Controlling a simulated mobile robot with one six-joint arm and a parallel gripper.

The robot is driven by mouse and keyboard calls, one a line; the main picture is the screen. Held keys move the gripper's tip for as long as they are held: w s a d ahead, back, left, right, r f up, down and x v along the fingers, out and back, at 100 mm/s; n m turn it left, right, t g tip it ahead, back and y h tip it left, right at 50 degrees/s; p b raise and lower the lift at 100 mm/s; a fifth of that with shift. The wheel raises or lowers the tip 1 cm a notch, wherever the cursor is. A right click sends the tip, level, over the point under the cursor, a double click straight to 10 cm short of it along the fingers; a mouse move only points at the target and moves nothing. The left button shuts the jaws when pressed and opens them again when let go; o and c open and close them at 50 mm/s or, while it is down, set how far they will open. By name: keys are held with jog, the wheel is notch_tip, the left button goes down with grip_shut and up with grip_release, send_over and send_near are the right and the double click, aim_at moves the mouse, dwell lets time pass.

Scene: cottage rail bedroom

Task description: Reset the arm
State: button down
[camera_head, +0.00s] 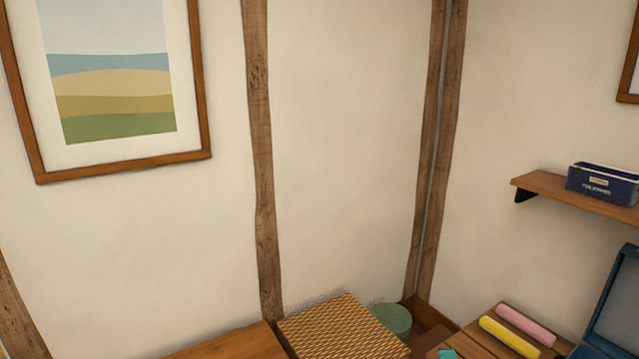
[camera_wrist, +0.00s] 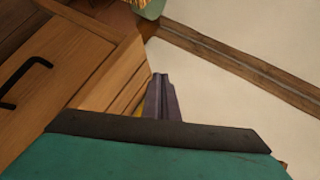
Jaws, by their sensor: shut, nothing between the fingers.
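My gripper (camera_wrist: 161,82) shows in the wrist view as narrow purple-grey fingers pressed together, with nothing between them. They stick out past a dark bar and a teal surface that fill the bottom of that view; I cannot tell what these are. Wooden furniture with a black handle (camera_wrist: 27,80) lies to the left of the fingers. Pale wall is behind and to the right.
The head view shows a woven-topped box (camera_head: 340,328), a green round container (camera_head: 391,319), and a wooden surface with a yellow roll (camera_head: 509,337) and a pink roll (camera_head: 525,325). A blue case (camera_head: 615,300) stands at right, below a shelf (camera_head: 545,186) with a navy box (camera_head: 600,186).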

jog(key=s+a+f+n+g+y, duration=0.3)
jog(key=s+a+f+n, duration=0.1)
jog(key=s+a+f, duration=0.55)
jog(key=s+a+f+n+g+y, duration=0.2)
jog(key=s+a+f+n+g, duration=0.3)
jog(key=a+f, duration=0.65)
jog(key=s+a+f+n+g, duration=0.1)
jog(key=s+n+g, duration=0.3)
jog(key=s, duration=1)
jog(key=s+a+f+n+g, duration=0.1)
jog(key=s+n+g, duration=0.4)
jog(key=s, duration=0.9)
jog(key=shift+a+f+n+g+h, duration=0.3)
jog(key=shift+f+n+h, duration=0.15)
jog(key=shift+f, duration=0.2)
jog(key=shift+s, duration=0.1)
